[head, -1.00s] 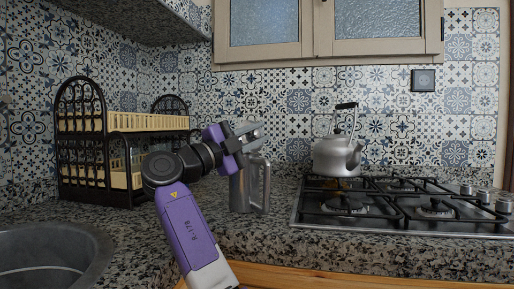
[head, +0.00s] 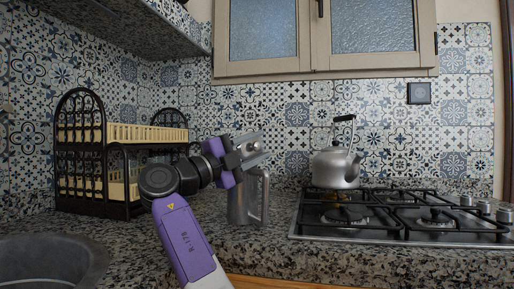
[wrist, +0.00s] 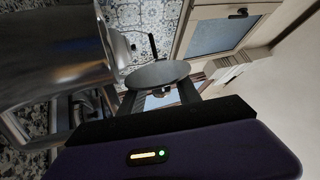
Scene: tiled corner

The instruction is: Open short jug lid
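The short jug (head: 243,205) is a grey metal vessel with a handle on its right, standing upright on the granite counter. In the wrist view its shiny body (wrist: 60,45) fills the upper left. My gripper (head: 256,150) is at the jug's top and hides part of its rim. In the wrist view my gripper's two dark fingers (wrist: 160,92) stand apart. A flat grey oval disc (wrist: 158,74), which looks like the jug lid, lies across their tips. I cannot tell whether the fingers touch it or how far it is raised.
A steel kettle (head: 336,168) stands on the gas hob (head: 400,232) to the right. A dark dish rack (head: 82,150) stands at the left, behind the sink (head: 60,262). Tiled walls close off the back, with a cabinet (head: 325,74) above.

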